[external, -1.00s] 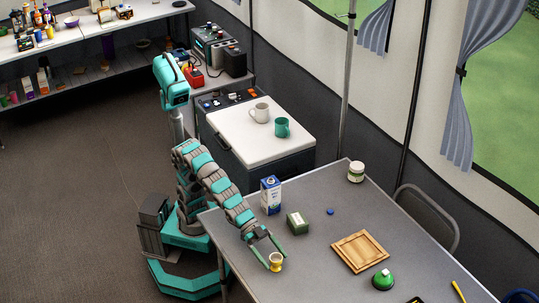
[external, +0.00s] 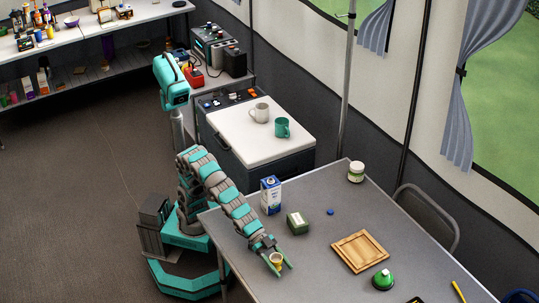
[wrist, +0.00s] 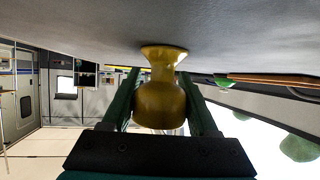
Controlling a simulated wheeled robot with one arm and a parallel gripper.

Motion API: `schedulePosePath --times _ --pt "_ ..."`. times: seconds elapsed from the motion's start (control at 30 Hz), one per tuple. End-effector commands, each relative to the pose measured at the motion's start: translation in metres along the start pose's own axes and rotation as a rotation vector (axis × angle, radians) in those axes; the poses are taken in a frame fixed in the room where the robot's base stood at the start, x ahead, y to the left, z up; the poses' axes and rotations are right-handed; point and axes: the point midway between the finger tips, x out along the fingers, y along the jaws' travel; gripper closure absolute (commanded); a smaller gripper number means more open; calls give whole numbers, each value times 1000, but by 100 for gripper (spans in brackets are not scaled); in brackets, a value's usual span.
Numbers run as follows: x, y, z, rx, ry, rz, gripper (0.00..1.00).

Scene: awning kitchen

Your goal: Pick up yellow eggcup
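The yellow eggcup (external: 277,259) stands upright on the grey table near its front left edge. My gripper (external: 286,271) is low over the table with its two green fingers on either side of the eggcup. In the wrist view the eggcup (wrist: 160,95) appears upside down, centred between the spread fingers (wrist: 161,75). Its base rests on the table surface. The fingers reach past the cup's bowl and look open; whether either one touches it is hard to tell.
A wooden board (external: 360,251), green bell-like object (external: 383,279), blue cap (external: 330,211) and jar (external: 356,171) lie farther right. The table around the eggcup is clear.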

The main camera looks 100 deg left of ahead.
Motion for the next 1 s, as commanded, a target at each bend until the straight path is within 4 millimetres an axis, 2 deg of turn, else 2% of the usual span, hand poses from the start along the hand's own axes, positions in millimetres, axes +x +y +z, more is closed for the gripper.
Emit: schedulePosePath --times 0.07,0.47,0.77,1.0 --pt "0 0 0 0 0 0 53" --pt "0 0 0 0 0 0 98" --pt "0 0 -1 0 0 0 98" --pt "-7 0 -15 0 5 1 98"
